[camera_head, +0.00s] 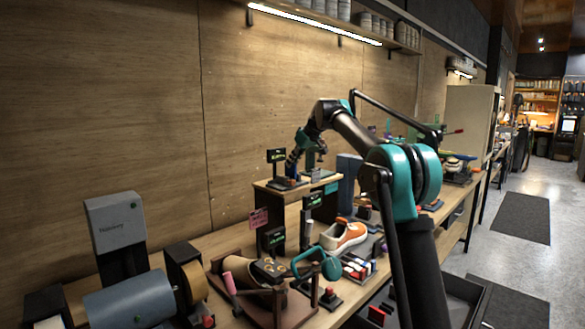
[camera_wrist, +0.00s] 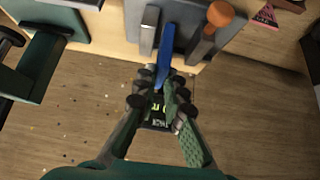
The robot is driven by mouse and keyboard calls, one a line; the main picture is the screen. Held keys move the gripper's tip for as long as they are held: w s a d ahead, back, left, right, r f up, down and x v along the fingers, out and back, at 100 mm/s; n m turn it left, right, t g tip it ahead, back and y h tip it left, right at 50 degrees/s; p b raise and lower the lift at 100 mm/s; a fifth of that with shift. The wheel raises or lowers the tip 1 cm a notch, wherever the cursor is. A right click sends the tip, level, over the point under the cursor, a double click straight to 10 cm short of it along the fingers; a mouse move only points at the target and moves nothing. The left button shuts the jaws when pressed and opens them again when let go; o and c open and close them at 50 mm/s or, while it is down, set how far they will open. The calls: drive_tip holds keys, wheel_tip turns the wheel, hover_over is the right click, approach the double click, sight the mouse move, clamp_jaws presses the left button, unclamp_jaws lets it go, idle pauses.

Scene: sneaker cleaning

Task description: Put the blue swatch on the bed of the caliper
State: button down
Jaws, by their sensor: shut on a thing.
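The caliper is a small dark device with a lit green display (camera_head: 276,155) on the raised wooden stand. In the wrist view its grey base (camera_wrist: 192,48) carries a silver bar (camera_wrist: 149,30) and an orange knob (camera_wrist: 220,13). The blue swatch (camera_wrist: 167,45) shows as a narrow blue strip, seen nearly edge-on. My gripper (camera_wrist: 160,78) is shut on its near end. The strip overlaps the grey base between bar and knob; I cannot tell whether it touches.
The wooden stand (camera_head: 262,185) rises from the bench by the wall. A white and orange sneaker (camera_head: 343,236), another lit display (camera_head: 313,201) and a pink tag (camera_head: 258,218) are below it. A blue-grey roller machine (camera_head: 130,302) fills the front left.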

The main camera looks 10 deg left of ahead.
drive_tip(key=shift+f, duration=0.8)
drive_tip(key=c, duration=1.6)
unclamp_jaws()
drive_tip(key=shift+f, duration=0.1)
drive_tip(key=v, duration=1.2)
drive_tip(key=shift+d, duration=0.1)
